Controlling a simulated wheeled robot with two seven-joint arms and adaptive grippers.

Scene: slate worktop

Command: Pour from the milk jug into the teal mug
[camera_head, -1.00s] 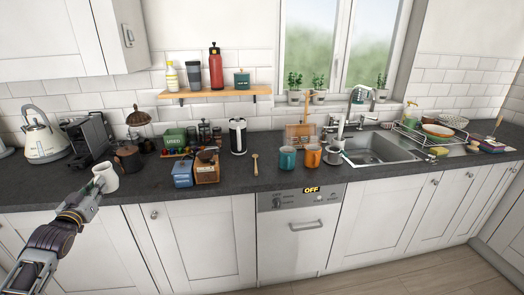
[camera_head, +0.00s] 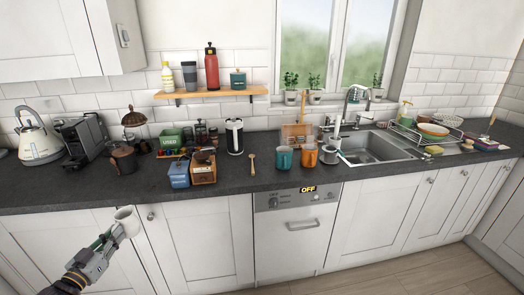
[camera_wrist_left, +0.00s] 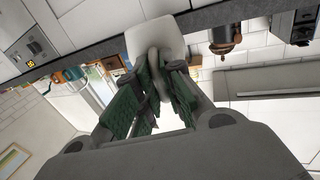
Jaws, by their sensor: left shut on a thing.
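The white milk jug (camera_head: 128,220) is held by my left gripper (camera_head: 116,234), in front of the cabinet doors and below the worktop edge in the head view. In the left wrist view the green-padded fingers (camera_wrist_left: 153,88) are closed on the handle of the jug (camera_wrist_left: 156,38). The jug looks slightly tilted; its contents are hidden. The teal mug (camera_head: 283,158) stands upright near the worktop's front edge, to the right of and well apart from the jug. My right gripper is not in view.
An orange mug (camera_head: 309,156) stands right beside the teal mug. A wooden spoon (camera_head: 252,163) lies to its left, then a wooden box (camera_head: 203,172) and a blue box (camera_head: 179,175). The sink (camera_head: 372,148) is to the right. The front left worktop is clear.

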